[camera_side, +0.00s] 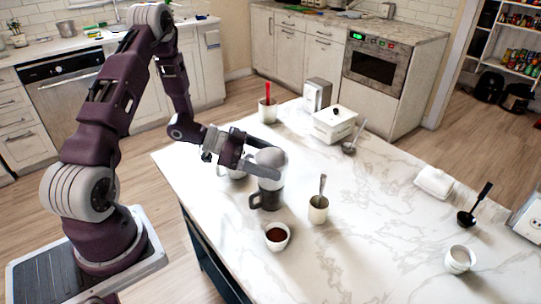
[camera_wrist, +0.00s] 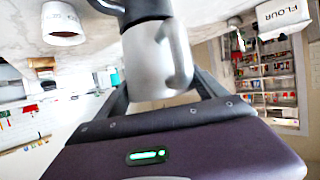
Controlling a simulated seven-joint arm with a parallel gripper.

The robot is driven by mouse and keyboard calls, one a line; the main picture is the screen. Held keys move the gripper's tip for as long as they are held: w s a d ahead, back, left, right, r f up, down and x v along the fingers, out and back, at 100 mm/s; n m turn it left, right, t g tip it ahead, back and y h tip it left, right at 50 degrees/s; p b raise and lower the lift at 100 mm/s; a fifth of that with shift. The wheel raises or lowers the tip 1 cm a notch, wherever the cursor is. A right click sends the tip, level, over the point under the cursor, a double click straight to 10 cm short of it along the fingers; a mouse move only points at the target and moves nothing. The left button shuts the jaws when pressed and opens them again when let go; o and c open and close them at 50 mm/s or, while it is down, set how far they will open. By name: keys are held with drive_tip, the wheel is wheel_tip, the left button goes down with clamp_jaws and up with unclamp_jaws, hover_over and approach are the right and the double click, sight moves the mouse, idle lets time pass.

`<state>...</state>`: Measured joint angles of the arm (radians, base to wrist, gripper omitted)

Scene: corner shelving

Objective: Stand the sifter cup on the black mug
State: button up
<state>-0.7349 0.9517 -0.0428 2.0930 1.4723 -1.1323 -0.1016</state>
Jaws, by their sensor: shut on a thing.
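The sifter cup (camera_wrist: 157,62) is a silver metal cup with a side handle. My gripper (camera_side: 262,168) is shut on it, with one finger along each side in the wrist view. In the side view the sifter cup (camera_side: 270,158) is partly covered by the fingers. The black mug (camera_side: 267,198) stands on the marble counter directly below the cup, its handle to the left. In the wrist view, the black mug (camera_wrist: 146,9) meets the end of the sifter cup at the top edge. The two look lined up; I cannot tell whether they touch.
A beige cup with a spoon (camera_side: 318,210) and a small bowl with reddish-brown contents (camera_side: 277,236) stand close by. A white mug (camera_side: 232,172) is partly hidden behind my gripper. A white box (camera_side: 334,124) stands farther back.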

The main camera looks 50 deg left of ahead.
drive_tip(key=shift+f, duration=0.25)
idle(0.6)
drive_tip(key=o, duration=1.5)
drive_tip(key=shift+c, duration=0.2)
